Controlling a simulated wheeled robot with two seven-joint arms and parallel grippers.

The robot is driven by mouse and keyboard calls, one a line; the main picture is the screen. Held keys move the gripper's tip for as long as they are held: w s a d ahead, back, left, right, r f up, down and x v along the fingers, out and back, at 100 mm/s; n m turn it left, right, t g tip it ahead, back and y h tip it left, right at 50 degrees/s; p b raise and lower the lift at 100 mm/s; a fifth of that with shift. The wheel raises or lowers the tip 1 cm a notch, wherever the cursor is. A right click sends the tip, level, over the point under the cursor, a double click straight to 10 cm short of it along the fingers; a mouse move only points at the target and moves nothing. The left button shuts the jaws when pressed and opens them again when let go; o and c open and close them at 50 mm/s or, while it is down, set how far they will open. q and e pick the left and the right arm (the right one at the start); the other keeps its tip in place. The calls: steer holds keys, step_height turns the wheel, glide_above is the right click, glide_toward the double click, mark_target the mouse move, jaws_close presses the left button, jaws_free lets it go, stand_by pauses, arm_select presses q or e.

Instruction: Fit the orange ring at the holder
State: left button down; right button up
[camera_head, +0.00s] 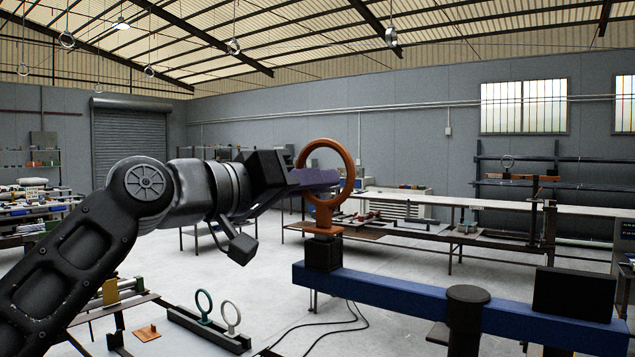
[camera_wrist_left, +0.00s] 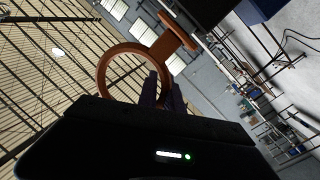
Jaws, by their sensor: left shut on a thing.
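The orange ring (camera_head: 324,214) stands upright on a short stem with a flat foot. My left gripper (camera_head: 316,179) is shut on the ring's rim with its purple fingers. The foot appears directly over a black block (camera_head: 323,254) at the left end of a blue beam (camera_head: 418,291); I cannot tell whether they touch. In the left wrist view the ring (camera_wrist_left: 158,46) shows beyond the purple fingers (camera_wrist_left: 160,92), its foot pointing up right. My right gripper is out of view.
A low table at lower left bears a dark rail (camera_head: 205,331) with a teal ring (camera_head: 203,306) and a grey ring (camera_head: 231,317), plus a small orange plate (camera_head: 147,333). The blue beam also carries a dark round post (camera_head: 468,294) and a black panel (camera_head: 574,294). Benches stand behind.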

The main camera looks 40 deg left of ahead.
arm_select(q)
steer(key=shift+f+b, duration=0.4)
steer(key=shift+f, duration=0.05)
steer(key=c, duration=1.4)
jaws_free()
steer(key=b+v, duration=0.1)
steer(key=v, duration=0.6)
steer(key=shift+s+b, duration=0.3)
steer(key=shift+s, duration=0.1)
